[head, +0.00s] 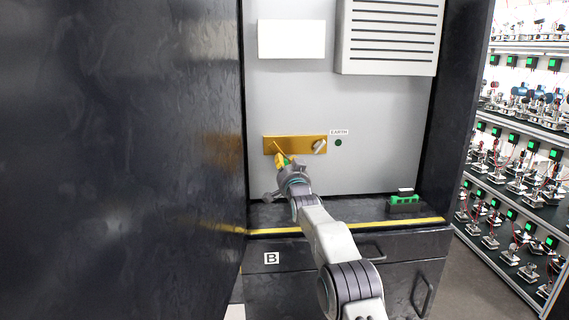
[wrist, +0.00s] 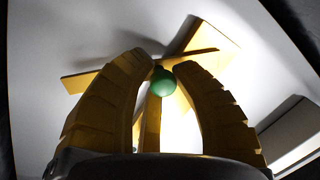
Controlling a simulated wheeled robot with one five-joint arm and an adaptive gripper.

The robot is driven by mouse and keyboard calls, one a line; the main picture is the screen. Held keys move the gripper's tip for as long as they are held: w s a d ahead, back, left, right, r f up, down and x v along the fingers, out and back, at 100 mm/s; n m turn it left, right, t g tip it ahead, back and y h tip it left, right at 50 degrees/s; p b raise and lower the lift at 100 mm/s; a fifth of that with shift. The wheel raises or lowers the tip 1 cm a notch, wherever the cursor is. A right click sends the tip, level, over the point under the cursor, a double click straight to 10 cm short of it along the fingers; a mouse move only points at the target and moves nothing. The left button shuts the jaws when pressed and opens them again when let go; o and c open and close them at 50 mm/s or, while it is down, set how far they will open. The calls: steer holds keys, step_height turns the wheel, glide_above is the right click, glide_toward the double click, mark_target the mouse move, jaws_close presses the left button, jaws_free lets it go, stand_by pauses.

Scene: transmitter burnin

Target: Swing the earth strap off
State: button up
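The earth strap appears as a brass-coloured bar (wrist: 151,125) ending in a green ball knob (wrist: 158,82) in the wrist view. My gripper (wrist: 166,68) has its two ribbed fingers on either side of this knob, tips close together and seemingly touching it. In the head view my gripper (head: 286,163) is at the lower left of a brass plate (head: 300,143) on the grey cabinet panel. The strap is mostly hidden there by the gripper. A small silver clip-like part (head: 320,146) sits at the plate's right end, beside the EARTH label (head: 339,132).
A dark cabinet wall (head: 120,160) fills the left. A louvred grey box (head: 390,38) and a blank white plate (head: 292,39) are above. A green block (head: 404,200) stands on the ledge at right. A yellow strip (head: 350,226) edges the ledge above the drawers.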

steer(key=o, duration=0.5)
steer(key=shift+c, duration=0.2)
steer(key=shift+s, duration=0.2)
steer(key=s+d+f, duration=0.1)
steer(key=s, duration=1)
steer(key=shift+s+d+f, duration=0.15)
steer(key=shift+s+f, duration=0.05)
steer(key=shift+s, duration=0.05)
steer(key=shift+c, duration=0.2)
stand_by(0.3)
